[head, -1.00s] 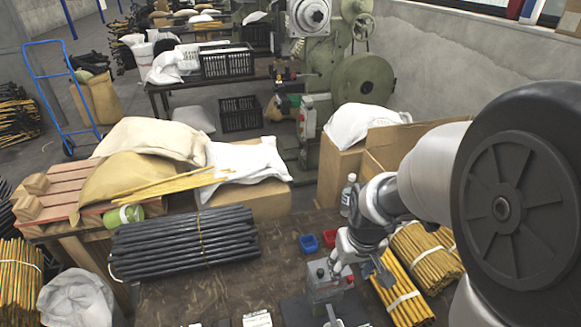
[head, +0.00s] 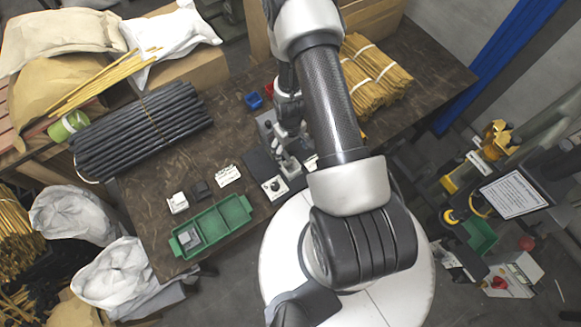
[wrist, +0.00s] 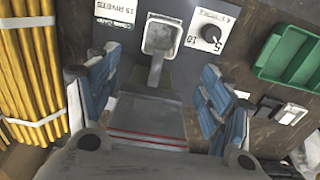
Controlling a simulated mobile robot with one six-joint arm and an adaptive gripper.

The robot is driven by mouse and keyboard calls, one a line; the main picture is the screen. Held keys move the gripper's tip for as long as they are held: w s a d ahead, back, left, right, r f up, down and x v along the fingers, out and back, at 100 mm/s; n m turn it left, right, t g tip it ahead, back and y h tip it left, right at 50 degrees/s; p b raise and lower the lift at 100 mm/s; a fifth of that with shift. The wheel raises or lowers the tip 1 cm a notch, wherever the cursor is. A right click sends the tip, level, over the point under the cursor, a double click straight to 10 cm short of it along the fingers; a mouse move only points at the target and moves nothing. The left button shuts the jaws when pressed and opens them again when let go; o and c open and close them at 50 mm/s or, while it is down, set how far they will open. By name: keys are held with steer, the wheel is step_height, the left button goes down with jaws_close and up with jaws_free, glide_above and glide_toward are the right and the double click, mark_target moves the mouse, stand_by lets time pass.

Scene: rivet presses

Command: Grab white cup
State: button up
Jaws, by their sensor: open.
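I cannot make out a clear white cup in either view. In the wrist view a small pale grey, square-rimmed, cup-like piece (wrist: 162,36) sits on the dark fixture, beyond my fingertips. I cannot tell whether it is the cup. In the head view my gripper (head: 287,158) is over the bench fixture, largely hidden by my own arm.
A white dial plate (wrist: 209,32) and label card (wrist: 115,10) lie near the piece. Black rods (head: 145,130) and yellow rod bundles (head: 375,75) flank the fixture. Small blue (head: 254,100) and red bins stand behind.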

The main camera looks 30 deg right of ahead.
steer(key=b, duration=0.6)
glide_toward(291, 170)
steer(key=shift+w+d+f, duration=0.1)
steer(key=shift+w+f, duration=0.4)
steer(key=shift+f+b, duration=0.1)
steer(key=shift+b, duration=0.25)
steer(key=f+b, duration=0.1)
steer(key=b, duration=0.1)
steer(key=s+f+b, duration=0.1)
steer(key=f+b, duration=0.1)
steer(key=b, duration=0.1)
steer(key=shift+f, duration=0.1)
steer(key=shift+f+b, duration=0.95)
steer(key=shift+b, duration=0.05)
steer(key=shift+r, duration=0.1)
steer(key=shift+c, duration=0.3)
steer(key=c, duration=1.1)
